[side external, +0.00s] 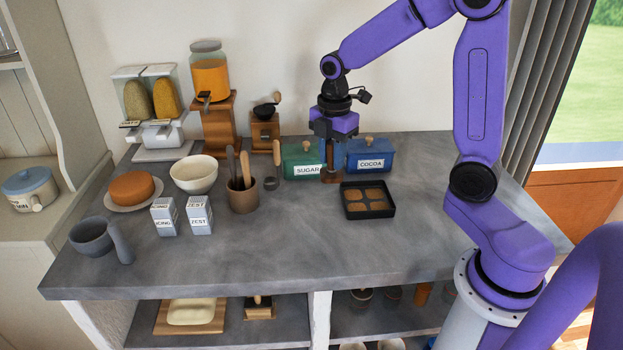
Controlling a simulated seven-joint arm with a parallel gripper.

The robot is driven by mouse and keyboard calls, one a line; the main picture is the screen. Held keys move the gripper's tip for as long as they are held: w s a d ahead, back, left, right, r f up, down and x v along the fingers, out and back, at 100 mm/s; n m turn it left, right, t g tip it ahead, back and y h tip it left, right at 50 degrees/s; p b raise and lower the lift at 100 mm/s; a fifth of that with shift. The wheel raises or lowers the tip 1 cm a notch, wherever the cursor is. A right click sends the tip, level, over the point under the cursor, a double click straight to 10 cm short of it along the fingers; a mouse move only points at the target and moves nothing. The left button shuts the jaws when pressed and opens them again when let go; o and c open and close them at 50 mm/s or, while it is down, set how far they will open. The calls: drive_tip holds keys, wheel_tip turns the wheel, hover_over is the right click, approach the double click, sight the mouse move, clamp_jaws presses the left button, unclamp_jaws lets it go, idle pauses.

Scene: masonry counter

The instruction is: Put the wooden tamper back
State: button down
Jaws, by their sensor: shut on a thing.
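My gripper (332,163) points straight down at the back of the counter, between the box marked SUGAR and the box marked COCOA. It is shut on a brown wooden piece, which looks like the wooden tamper (330,177).
A black tray (347,212) with brown slabs lies just in front. To the left are a metal ring (270,184), a crock of utensils (243,199), a white bowl (194,176) and a coffee grinder (265,131). The front right of the counter (330,257) is clear.

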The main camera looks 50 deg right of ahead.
drive_tip(key=w+f, duration=0.6)
drive_tip(key=shift+w+d+f, duration=0.15)
drive_tip(key=shift+d+f, duration=0.05)
drive_tip(key=shift+d, duration=0.1)
drive_tip(key=shift+f, duration=1.6)
drive_tip(key=shift+f, duration=0.1)
drive_tip(key=c, duration=0.8)
unclamp_jaws()
drive_tip(key=shift+c, duration=0.2)
